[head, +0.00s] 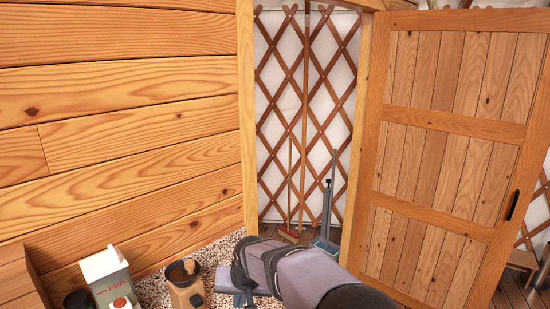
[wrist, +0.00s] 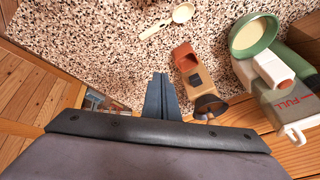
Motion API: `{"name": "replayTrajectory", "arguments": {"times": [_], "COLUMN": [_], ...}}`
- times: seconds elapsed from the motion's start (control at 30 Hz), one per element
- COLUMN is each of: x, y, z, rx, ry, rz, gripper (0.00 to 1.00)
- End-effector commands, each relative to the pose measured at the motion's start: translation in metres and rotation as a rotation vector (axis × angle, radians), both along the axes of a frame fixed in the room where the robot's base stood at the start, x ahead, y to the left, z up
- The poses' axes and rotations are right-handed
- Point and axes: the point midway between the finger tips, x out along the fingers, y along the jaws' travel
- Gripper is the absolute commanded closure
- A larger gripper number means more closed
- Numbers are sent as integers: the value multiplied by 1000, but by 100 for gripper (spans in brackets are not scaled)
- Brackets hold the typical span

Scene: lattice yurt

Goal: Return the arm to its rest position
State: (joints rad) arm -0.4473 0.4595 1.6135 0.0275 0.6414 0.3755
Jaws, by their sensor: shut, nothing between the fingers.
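My gripper (head: 232,282) is low in the head view, at the end of my grey arm, which reaches in from the bottom right. It is over or near the speckled counter. In the wrist view my gripper (wrist: 161,92) shows its two grey-blue fingers shut together, with nothing between them. The fingers point at the speckled counter top (wrist: 110,50). A wooden grinder (wrist: 193,68) with a dark bowl is right of the fingers, apart from them in the picture. It also shows in the head view (head: 184,288), left of my gripper.
A white and green machine (head: 105,268) marked FULL stands left of the grinder. A pale scoop (wrist: 172,20) lies on the counter. Behind my arm, an open alcove holds a broom (head: 286,232) and a long-handled dustpan (head: 326,238). A wooden door (head: 450,150) stands at right.

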Motion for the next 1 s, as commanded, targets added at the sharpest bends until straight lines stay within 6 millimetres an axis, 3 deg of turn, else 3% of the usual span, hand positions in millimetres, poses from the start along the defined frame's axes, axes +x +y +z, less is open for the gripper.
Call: {"name": "replayTrajectory", "arguments": {"times": [0.03,0.2,0.4,0.6,0.7,0.83,1.0], "x": [-14,-76,-166,-239,-260,-273,-274], "y": [-32,-120,-195,-231,-238,-242,-242], "z": [-10,-37,-70,-95,-101,-105,-105], "rx": [-26,-106,-165,-187,-191,-192,-192], "ry": [25,123,245,338,364,380,383], "rz": [-15,-34,-48,-49,-49,-47,-46], "gripper": [100,100,100,100,100,100,100]}}
